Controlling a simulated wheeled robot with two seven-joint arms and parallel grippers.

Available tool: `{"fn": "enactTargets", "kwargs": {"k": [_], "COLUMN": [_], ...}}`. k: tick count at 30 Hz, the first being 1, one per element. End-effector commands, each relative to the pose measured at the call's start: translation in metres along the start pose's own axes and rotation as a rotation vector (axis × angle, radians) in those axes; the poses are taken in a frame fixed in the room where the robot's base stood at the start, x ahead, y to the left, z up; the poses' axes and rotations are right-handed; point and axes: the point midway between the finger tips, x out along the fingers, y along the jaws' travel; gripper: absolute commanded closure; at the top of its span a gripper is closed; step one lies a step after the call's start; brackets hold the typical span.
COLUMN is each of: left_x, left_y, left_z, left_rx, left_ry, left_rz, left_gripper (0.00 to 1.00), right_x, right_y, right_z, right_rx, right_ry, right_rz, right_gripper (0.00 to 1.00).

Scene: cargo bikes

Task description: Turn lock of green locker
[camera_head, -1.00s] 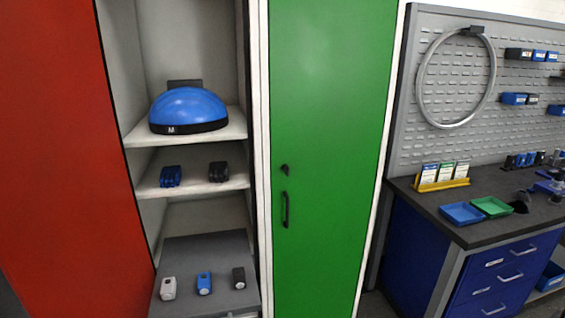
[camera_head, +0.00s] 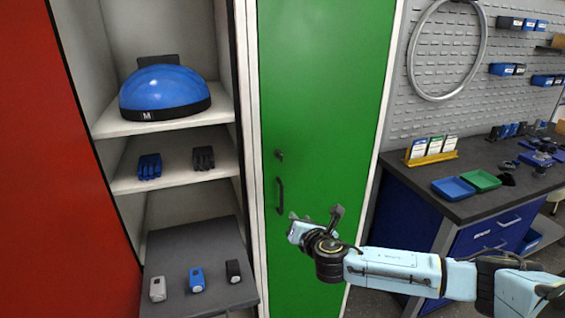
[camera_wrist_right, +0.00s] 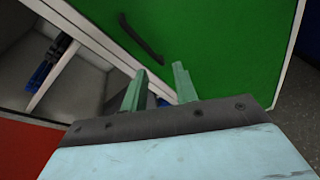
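The green locker door (camera_head: 322,90) is closed in the middle of the head view. Its small dark lock (camera_head: 279,155) sits near the door's left edge, above a black vertical handle (camera_head: 280,196). My right gripper (camera_head: 314,216) is in front of the door, below and to the right of the lock, and apart from it. In the right wrist view the gripper's two fingers (camera_wrist_right: 159,82) are spread with nothing between them. The handle (camera_wrist_right: 140,38) shows beyond them; I cannot make out the lock there. My left gripper is out of view.
Left of the door is an open shelf unit with a blue helmet (camera_head: 164,91), gloves (camera_head: 150,166) and several small items on a grey box (camera_head: 192,250). A red door (camera_head: 45,180) stands at far left. A blue workbench (camera_head: 475,203) stands at right.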

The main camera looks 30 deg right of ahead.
Motion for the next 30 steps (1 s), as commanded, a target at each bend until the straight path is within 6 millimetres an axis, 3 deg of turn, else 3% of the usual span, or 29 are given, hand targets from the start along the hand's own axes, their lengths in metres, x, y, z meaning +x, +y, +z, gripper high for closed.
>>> {"fn": "enactTargets", "kwargs": {"k": [1,4,7,11,17,30], "left_x": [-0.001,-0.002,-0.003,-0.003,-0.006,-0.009], "left_y": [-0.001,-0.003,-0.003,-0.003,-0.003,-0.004], "left_z": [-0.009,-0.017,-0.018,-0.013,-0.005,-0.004], "left_rx": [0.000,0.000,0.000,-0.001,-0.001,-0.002], "left_ry": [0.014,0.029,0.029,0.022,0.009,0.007], "left_rz": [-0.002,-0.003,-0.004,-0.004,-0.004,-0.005], "left_gripper": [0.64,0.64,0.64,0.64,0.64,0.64], "right_x": [-0.011,-0.032,-0.047,-0.053,-0.030,0.045], "right_y": [0.019,0.043,0.056,0.063,0.068,0.080], "right_z": [0.033,0.072,0.094,0.106,0.113,0.129], "right_rx": [-0.112,-0.278,-0.378,-0.430,-0.432,-0.429], "right_ry": [-0.065,-0.162,-0.224,-0.258,-0.263,-0.259], "right_rz": [0.044,0.089,0.110,0.117,0.115,0.115], "right_gripper": [0.71,0.71,0.71,0.71,0.71,0.71]}}
